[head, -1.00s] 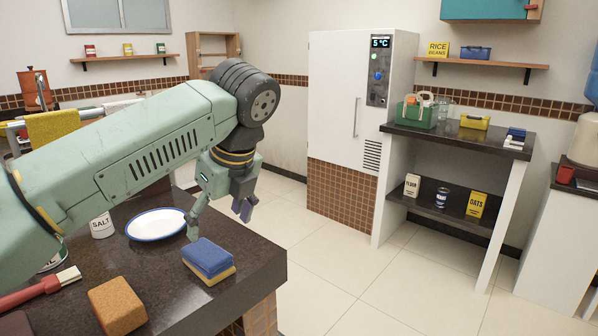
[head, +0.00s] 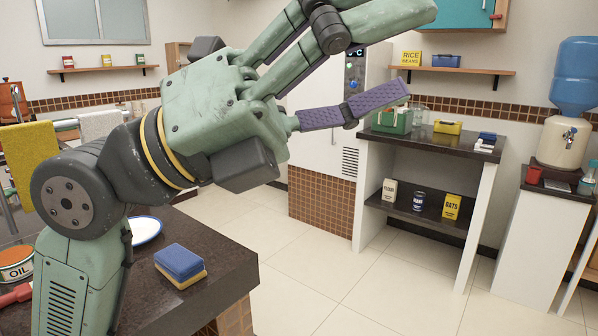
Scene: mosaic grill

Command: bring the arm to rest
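My gripper (head: 385,58) is raised high in the middle of the head view, close to the camera. Its green links and one purple finger pad spread apart toward the right, and nothing shows between them. The upper finger is partly cut off by the top edge. My arm bends up from the lower left, with the wrist large in front of the counter.
The dark counter (head: 225,268) holds a blue-and-yellow sponge (head: 180,263), a white plate (head: 146,230) partly behind my arm, and an oil tin (head: 16,262). A white fridge (head: 308,150) stands behind my gripper. Shelves stand at right; the tiled floor (head: 345,250) is clear.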

